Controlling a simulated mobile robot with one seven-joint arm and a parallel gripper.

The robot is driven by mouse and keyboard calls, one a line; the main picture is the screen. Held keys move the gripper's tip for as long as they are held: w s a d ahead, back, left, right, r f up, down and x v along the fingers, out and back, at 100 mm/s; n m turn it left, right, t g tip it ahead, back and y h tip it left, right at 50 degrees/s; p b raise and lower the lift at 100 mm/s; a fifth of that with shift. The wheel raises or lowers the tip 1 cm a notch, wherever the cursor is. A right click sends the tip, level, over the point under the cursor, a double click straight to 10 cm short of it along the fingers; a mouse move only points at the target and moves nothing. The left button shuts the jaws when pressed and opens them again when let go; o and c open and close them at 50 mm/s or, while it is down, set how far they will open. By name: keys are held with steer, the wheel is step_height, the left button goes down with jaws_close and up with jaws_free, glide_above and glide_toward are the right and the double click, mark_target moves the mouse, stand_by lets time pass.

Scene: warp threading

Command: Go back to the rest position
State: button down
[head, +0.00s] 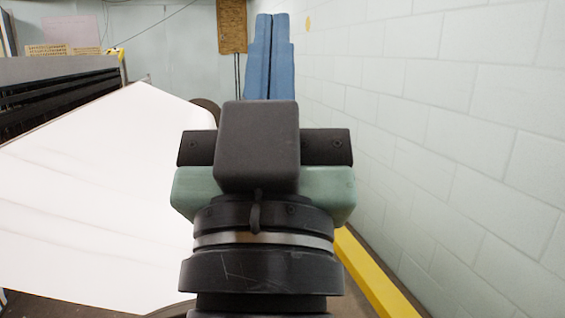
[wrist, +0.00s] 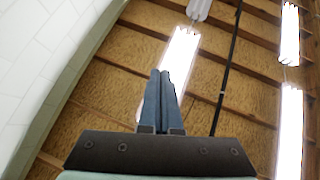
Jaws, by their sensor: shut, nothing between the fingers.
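My gripper (head: 271,17) stands up in the middle of the head view, its two long blue fingers pressed together and pointing upward. Nothing is between them. In the wrist view the shut fingers (wrist: 160,73) point toward the ceiling, with no object near the tips. No small task object shows in either view.
A white block wall (head: 450,130) runs along the right side. A large white sheet (head: 90,200) on a machine lies at the left. A yellow rail (head: 375,275) runs low by the wall. The wrist view shows a wooden ceiling (wrist: 110,70) with bright lamps (wrist: 181,57).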

step_height(320, 180, up, 32)
steer(key=s+t+p, duration=0.1)
steer(key=s+p, duration=0.1)
steer(key=p, duration=2.7)
steer(key=shift+s+d+f, duration=0.15)
steer(key=shift+s+d, duration=0.1)
steer(key=shift+d, duration=0.05)
steer(key=c, duration=1.5)
jaws_free()
steer(key=shift+c, duration=0.2)
